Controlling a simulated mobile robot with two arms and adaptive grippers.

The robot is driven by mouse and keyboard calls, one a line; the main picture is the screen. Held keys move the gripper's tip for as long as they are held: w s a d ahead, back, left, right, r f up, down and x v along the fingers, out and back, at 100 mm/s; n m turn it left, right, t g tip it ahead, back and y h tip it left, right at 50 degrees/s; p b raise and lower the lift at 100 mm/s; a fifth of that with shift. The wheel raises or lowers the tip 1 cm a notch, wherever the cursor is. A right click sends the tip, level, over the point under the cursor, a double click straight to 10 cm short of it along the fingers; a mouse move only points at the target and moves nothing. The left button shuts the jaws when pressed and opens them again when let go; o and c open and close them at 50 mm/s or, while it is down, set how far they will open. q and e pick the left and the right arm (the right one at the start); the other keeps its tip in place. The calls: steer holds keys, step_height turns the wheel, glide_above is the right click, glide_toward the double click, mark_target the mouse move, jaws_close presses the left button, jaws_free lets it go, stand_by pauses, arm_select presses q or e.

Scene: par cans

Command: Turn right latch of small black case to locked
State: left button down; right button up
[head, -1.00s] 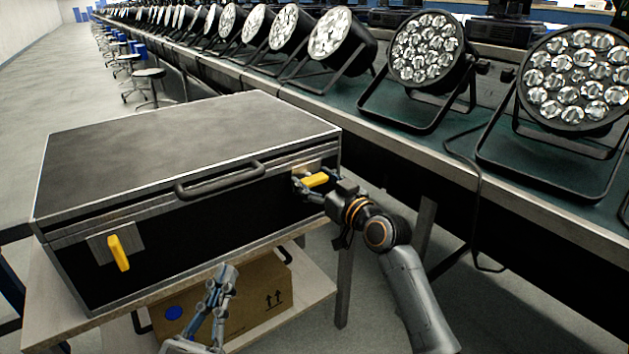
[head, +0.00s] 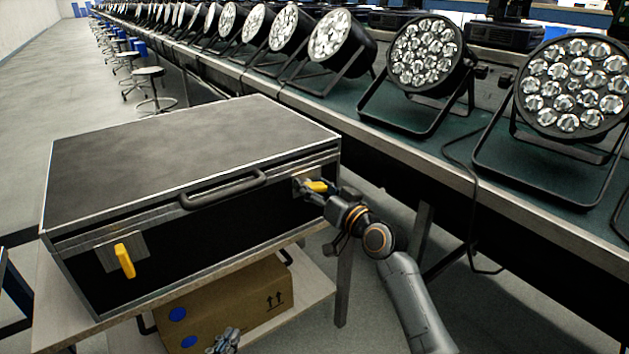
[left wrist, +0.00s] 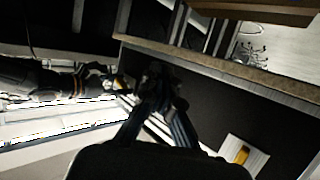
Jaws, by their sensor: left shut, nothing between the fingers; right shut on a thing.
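The small black case (head: 190,155) stands shut on a light wooden stand, its front towards me. Its right latch (head: 317,186) has a yellow handle lying nearly level, its right end slightly low. My right gripper (head: 312,191) is shut on this handle; the fingers hide part of it. The left latch (head: 125,260) has a yellow handle hanging down, and also shows in the left wrist view (left wrist: 241,154). My left gripper (head: 226,341) is low at the bottom edge, in front of the stand and apart from the case. Its shut, empty fingers show darkly in the left wrist view (left wrist: 160,88).
A cardboard box (head: 225,308) sits on the stand's lower shelf, behind my left gripper. The case's carry handle (head: 222,188) lies between the latches. A long table (head: 440,165) with stage lights runs behind and to the right. The floor at lower right is open.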

steer(key=m+p, duration=0.2)
steer(key=m, duration=0.1)
steer(key=shift+r+m, duration=0.15)
steer(key=shift+m, duration=0.15)
steer(key=m+p, duration=0.2)
steer(key=m, duration=0.1)
steer(key=shift+m, duration=0.3)
arm_select(q)
steer(key=s+a+f+g+y+p, duration=0.1)
steer(key=s+a+f+g, duration=0.3)
steer(key=s, duration=0.4)
steer(key=s+a+f+g+y+p, duration=0.1)
steer(key=s+f+g+y, duration=0.1)
steer(key=s+f+g, duration=0.35)
arm_select(e)
steer(key=m, duration=0.3)
steer(key=shift+m, duration=0.7)
arm_select(q)
steer(key=shift+s+f+n+g+p, duration=0.1)
steer(key=shift+f+n+g+p, duration=0.3)
steer(key=shift+f, duration=1.5)
arm_select(e)
steer(key=shift+f+m, duration=0.2)
steer(key=shift+m, duration=1.2)
steer(key=o, duration=1.2)
steer(key=shift+c, duration=0.2)
